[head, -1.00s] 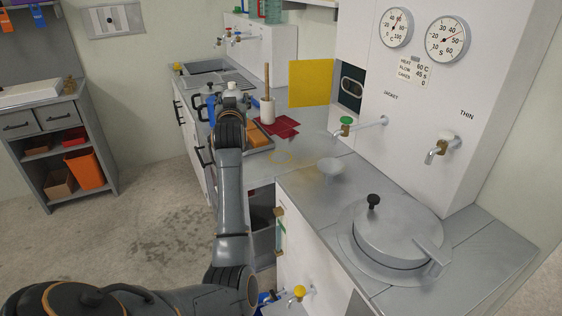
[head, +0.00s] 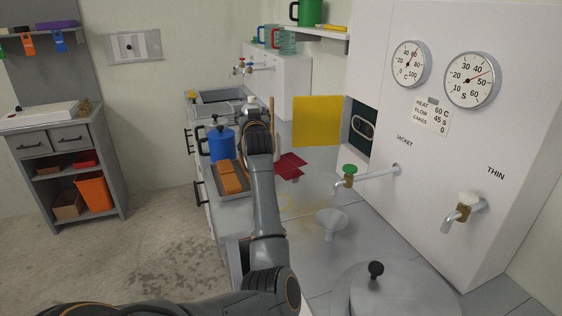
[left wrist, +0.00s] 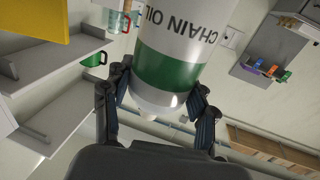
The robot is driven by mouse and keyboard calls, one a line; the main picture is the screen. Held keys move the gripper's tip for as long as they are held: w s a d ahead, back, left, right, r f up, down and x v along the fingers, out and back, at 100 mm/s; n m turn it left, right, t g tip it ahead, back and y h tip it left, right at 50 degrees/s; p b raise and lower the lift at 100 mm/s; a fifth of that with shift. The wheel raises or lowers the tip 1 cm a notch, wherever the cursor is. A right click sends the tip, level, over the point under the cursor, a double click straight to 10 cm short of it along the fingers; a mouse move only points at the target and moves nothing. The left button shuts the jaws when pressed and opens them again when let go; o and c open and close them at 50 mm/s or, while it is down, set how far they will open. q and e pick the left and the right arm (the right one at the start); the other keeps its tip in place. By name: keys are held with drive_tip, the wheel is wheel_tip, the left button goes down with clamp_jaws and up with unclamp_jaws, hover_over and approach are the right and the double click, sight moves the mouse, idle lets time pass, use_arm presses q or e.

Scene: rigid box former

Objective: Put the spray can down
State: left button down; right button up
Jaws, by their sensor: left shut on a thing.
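The spray can (left wrist: 175,50), white with a green band and the words CHAIN OIL, sits between the two fingers of my left gripper (left wrist: 160,108) in the left wrist view. The fingers are shut on it near its end. In the head view my left gripper (head: 257,130) is over the far part of the grey counter and hides most of the can. Only the can's white top (head: 252,101) shows above it. I cannot tell the gap between can and counter. My right gripper is in neither view.
A blue canister (head: 221,144) and orange blocks (head: 228,177) on a tray lie left of my arm. A red cloth (head: 289,167), a funnel (head: 332,219) and a lidded round vessel (head: 400,290) are to the right. A yellow panel (head: 316,121) stands behind.

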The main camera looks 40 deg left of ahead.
use_arm(q)
drive_tip(key=w+d+f, duration=0.2)
drive_tip(key=d+f, duration=0.6)
drive_tip(key=f, duration=0.3)
drive_tip(key=shift+d+p, duration=0.4)
drive_tip(key=shift+p, duration=0.05)
drive_tip(key=shift+c, duration=2.1)
unclamp_jaws()
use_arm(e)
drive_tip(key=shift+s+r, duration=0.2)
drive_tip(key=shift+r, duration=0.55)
use_arm(q)
drive_tip(key=shift+r, duration=0.2)
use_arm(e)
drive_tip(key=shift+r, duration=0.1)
use_arm(q)
drive_tip(key=shift+f, duration=0.1)
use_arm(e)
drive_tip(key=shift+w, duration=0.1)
